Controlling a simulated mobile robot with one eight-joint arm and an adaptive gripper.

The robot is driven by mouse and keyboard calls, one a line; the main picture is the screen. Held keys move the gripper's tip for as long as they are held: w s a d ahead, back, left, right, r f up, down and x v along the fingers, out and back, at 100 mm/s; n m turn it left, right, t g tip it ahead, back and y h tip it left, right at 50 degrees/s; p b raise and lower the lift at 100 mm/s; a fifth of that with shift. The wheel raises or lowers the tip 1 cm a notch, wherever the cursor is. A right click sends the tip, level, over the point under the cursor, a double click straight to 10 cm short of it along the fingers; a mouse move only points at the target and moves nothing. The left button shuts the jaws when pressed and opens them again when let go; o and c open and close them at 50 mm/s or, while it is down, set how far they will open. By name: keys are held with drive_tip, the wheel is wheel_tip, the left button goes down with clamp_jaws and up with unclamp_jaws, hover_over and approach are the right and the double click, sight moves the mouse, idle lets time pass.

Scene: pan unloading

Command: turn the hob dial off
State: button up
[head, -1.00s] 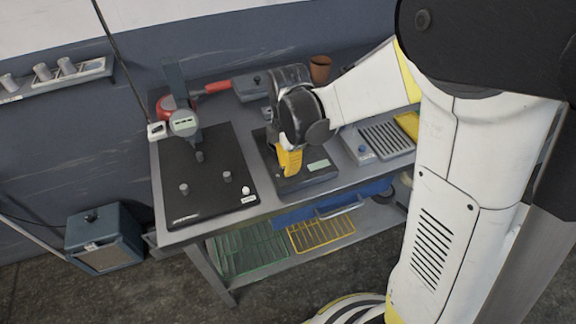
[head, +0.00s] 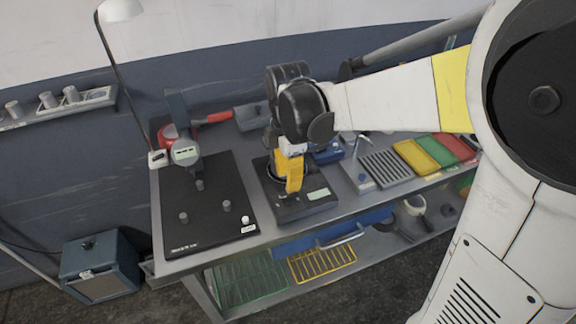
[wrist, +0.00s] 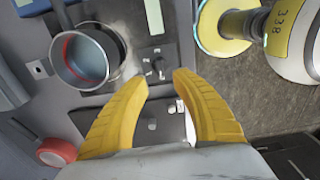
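The hob (head: 315,210) is a dark flat unit with a pale display (head: 318,195), on the bench right of a black board. My gripper (head: 290,178) hangs over it with yellow fingers pointing down, and hides part of it. In the wrist view the dark hob dial (wrist: 154,58) lies just beyond the open fingertips (wrist: 164,78), roughly in line with the gap. The fingers hold nothing. I cannot tell the dial's setting or the height between tips and dial. A grey pot (wrist: 85,57) with a reddish patch inside stands left of the dial.
The black board (head: 205,215) with several pegs lies left of the hob. A slotted tray (head: 386,167) and coloured trays (head: 424,153) lie to the right. A yellow round base (wrist: 222,32) appears right in the wrist view.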

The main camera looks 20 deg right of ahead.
sight(289, 196)
wheel_tip(289, 196, up, 5)
drive_tip(key=shift+f, duration=0.1)
drive_tip(key=shift+s, duration=0.1)
idle(0.4)
drive_tip(key=s+d+r+m+t, duration=0.1)
drive_tip(key=s+d+m+t, duration=0.1)
drive_tip(key=s+m, duration=0.4)
drive_tip(key=s+d+r+m+t, duration=0.1)
drive_tip(key=s+m+t, duration=0.4)
drive_tip(key=m, duration=0.8)
drive_tip(key=shift+s+d, duration=0.65)
drive_tip(key=shift+d, duration=0.15)
